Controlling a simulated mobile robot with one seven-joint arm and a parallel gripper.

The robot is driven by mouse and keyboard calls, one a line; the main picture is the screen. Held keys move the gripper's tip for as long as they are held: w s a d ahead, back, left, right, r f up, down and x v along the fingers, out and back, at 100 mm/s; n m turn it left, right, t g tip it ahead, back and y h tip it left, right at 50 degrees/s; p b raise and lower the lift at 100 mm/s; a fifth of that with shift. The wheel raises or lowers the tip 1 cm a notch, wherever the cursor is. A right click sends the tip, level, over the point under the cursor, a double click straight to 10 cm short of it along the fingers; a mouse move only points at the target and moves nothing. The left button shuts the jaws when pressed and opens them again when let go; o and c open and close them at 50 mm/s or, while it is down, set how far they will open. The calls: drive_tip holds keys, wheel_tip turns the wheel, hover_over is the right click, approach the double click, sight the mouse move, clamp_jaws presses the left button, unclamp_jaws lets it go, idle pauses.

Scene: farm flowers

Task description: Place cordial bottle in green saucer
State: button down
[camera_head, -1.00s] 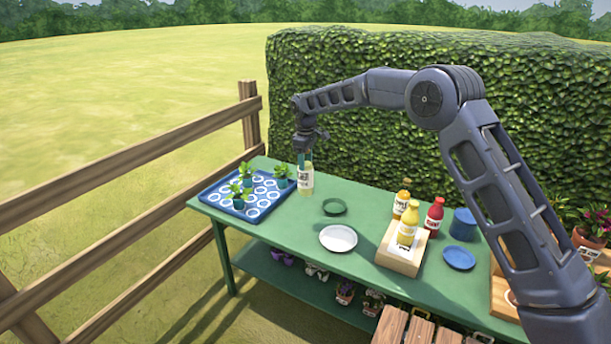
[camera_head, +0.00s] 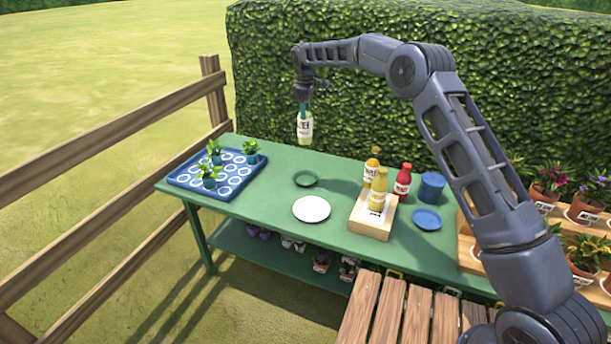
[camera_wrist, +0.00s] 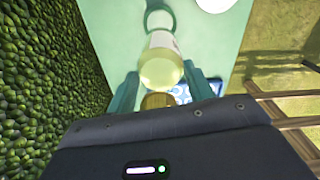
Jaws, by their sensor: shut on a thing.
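My gripper (camera_head: 304,104) is shut on the cordial bottle (camera_head: 305,128), a pale yellow bottle with a white label. It holds the bottle upright in the air above the back of the green table. In the wrist view the bottle (camera_wrist: 160,68) is between the two teal fingers. The green saucer (camera_head: 306,179) lies on the table, below the bottle in the head view and apart from it. In the wrist view the saucer (camera_wrist: 148,20) is partly hidden behind the bottle.
A white plate (camera_head: 311,209) lies in front of the saucer. A blue tray (camera_head: 240,180) with seedlings is at left. At right are a wooden block (camera_head: 371,222) with a yellow bottle, a red bottle (camera_head: 402,180), a blue saucer (camera_head: 427,219) and a blue cup (camera_head: 431,187). A hedge stands behind.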

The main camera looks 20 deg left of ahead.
sight(306, 127)
wheel_tip(306, 127, down, 20)
drive_tip(key=shift+w, duration=0.2)
idle(0.6)
drive_tip(key=c, duration=0.6)
unclamp_jaws()
drive_tip(key=shift+d, duration=0.1)
wheel_tip(306, 127, up, 12)
drive_tip(key=shift+s+r, duration=0.1)
